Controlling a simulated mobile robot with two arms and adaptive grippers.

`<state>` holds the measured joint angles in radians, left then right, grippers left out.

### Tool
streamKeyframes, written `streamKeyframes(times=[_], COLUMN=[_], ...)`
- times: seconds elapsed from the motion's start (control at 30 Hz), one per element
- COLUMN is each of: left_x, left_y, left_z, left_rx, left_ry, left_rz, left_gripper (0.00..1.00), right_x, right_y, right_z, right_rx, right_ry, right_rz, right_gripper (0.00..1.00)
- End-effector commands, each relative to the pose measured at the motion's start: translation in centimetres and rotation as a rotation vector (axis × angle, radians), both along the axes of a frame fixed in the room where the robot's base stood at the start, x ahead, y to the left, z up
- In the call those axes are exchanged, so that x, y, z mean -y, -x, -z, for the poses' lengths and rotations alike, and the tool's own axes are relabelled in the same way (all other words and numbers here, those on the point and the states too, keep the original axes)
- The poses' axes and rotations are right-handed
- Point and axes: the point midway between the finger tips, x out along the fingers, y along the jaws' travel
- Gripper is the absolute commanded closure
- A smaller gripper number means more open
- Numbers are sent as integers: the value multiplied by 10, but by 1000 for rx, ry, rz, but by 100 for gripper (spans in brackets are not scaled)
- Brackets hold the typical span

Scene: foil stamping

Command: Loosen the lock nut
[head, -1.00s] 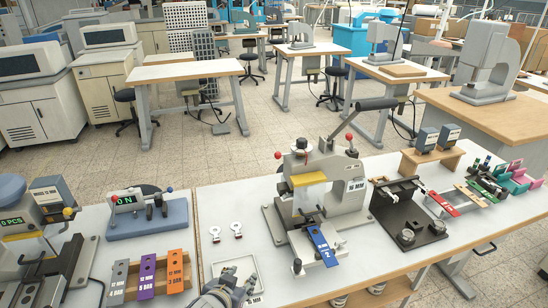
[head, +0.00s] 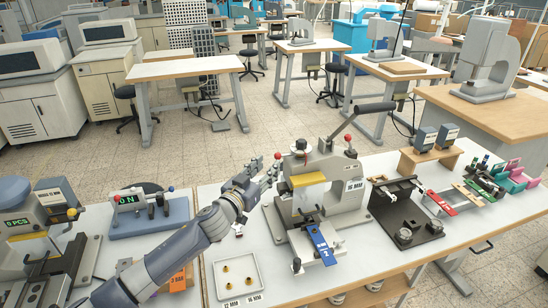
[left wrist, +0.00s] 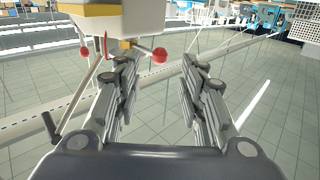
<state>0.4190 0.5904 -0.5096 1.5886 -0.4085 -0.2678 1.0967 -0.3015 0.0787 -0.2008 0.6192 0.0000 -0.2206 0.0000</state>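The grey stamping press (head: 345,195) stands on the middle of the workbench, with a yellow bar across its front. A red ball-ended lever (head: 277,156) sticks out from the left of its head. I cannot clearly make out the lock nut itself. My left gripper (head: 272,170) is beside the press head at the lever's ball. In the left wrist view the gripper (left wrist: 160,70) is open, with the red ball (left wrist: 160,55) seen between the fingertips, not gripped. The rod leads left to the yellow and white press head (left wrist: 120,20). My right gripper is not in view.
A white tray (head: 260,287) with small brass pieces lies left of the press. A blue strip (head: 321,244) lies on the press's front. A black fixture (head: 385,222) stands to the right. A counter machine (head: 35,225) stands at far left.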

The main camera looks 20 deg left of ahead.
Motion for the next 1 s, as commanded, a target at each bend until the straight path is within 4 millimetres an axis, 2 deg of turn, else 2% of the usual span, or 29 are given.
streamKeyframes(times=[0.1, 0.33, 0.5, 0.8, 0.97, 1.0], left_x=[4, 9, 11, 11, 11, 11], left_y=[-19, -44, -52, -53, -53, -53], left_z=[-2, 0, 0, 0, 0, 0], left_rx=[1, 0, 0, -1, -1, -1], left_ry=[2, 2, 1, 1, 1, 1], left_rz=[-2, -1, 0, 0, 0, 0], left_gripper=[63, 63, 63, 63, 99, 100], right_x=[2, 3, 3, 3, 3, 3], right_y=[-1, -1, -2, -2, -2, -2], right_z=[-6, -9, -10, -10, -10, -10], right_rx=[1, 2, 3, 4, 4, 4], right_ry=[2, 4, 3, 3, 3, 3], right_rz=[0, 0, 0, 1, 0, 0], right_gripper=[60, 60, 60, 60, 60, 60])
